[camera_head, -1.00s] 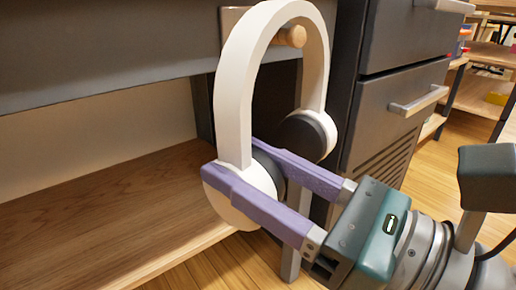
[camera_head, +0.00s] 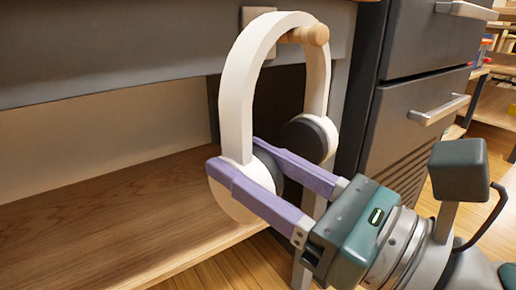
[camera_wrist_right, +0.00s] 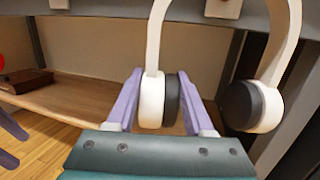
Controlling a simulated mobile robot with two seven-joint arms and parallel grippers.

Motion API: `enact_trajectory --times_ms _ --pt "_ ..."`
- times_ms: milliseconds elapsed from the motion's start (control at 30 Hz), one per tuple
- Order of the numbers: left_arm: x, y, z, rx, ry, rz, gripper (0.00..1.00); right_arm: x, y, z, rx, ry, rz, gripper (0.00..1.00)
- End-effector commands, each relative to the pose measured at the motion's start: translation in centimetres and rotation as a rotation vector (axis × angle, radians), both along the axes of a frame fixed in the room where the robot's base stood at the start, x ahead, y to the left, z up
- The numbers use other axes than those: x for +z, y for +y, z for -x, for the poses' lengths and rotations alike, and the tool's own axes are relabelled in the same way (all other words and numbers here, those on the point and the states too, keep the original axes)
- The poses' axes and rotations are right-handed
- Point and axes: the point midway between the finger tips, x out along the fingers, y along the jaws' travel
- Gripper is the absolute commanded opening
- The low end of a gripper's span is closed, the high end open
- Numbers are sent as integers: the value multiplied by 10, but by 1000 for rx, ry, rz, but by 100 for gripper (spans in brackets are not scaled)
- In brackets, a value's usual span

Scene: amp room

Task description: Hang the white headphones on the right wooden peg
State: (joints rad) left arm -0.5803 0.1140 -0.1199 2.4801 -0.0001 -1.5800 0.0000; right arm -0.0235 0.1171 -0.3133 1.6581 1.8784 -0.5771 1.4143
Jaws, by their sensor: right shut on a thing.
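The white headphones (camera_head: 238,105) hang upright in my right gripper (camera_head: 241,158). Its purple fingers are shut on the left ear cup, seen also in the wrist view (camera_wrist_right: 152,100). The other ear cup (camera_head: 309,138), with its dark pad, is free. A wooden peg (camera_head: 308,35) sticks out from a mount under the desk edge. It shows through the top of the headband arch, and its tip overlaps the band's right side. I cannot tell whether band and peg touch. A purple piece, apparently my left gripper (camera_wrist_right: 10,135), shows partly at the wrist view's left edge.
The grey desk front (camera_head: 150,45) runs above a wooden shelf (camera_head: 100,225). A dark drawer cabinet (camera_head: 420,60) with metal handles stands close to the right of the headphones. In the wrist view, a brown box (camera_wrist_right: 27,80) lies on the shelf at left.

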Motion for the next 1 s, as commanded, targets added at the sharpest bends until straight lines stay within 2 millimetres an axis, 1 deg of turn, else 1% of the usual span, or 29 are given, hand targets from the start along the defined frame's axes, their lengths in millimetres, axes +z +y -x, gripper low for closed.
enact_trajectory --times_ms 167,200,500,800,867,1000 --pt "0 0 0 0 0 0 68 0 0 0 0 -1 -1 0" --pt "0 0 0 0 0 0 68 0 0 0 0 -1 -1 53" --pt "0 0 0 -1 0 -1 68 0 0 0 0 0 0 87" --pt "1 2 0 -6 0 -9 68 -1 -3 2 -1 4 1 87" --pt "3 2 0 -6 0 -9 68 -2 -7 5 -2 6 2 87" --pt "9 3 0 -7 0 -10 68 -4 -26 21 -2 8 1 87"
